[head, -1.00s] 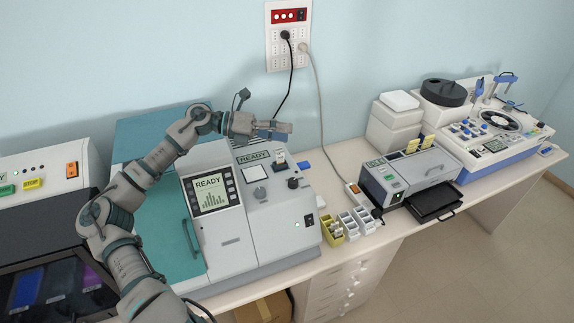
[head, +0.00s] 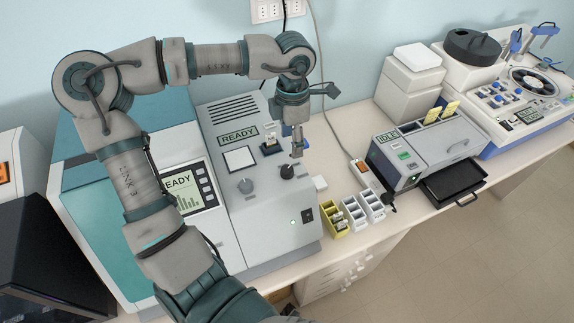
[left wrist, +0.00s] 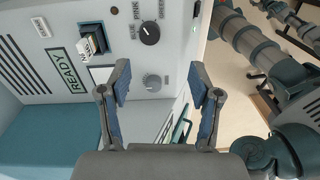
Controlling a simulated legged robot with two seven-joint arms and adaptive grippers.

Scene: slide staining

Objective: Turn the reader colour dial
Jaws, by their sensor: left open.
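The reader is the grey and teal machine (head: 262,225) with a READY display. Its black colour dial (head: 287,171) sits on the sloped top; in the left wrist view the dial (left wrist: 149,33) has a white pointer mark and small labels, PINK and BLUE among them. A grey knob (head: 245,186) is beside it, also in the left wrist view (left wrist: 152,82). My left gripper (head: 297,152) points down just above and beside the black dial. In the left wrist view its blue-padded fingers (left wrist: 159,82) are apart with nothing between them. My right gripper is not in view.
A slide holder (head: 270,144) stands up from the reader's top near the dial. Yellow and white racks (head: 355,215) stand right of the reader. A grey IDLE machine (head: 425,150) with a black tray (head: 455,182) is farther right.

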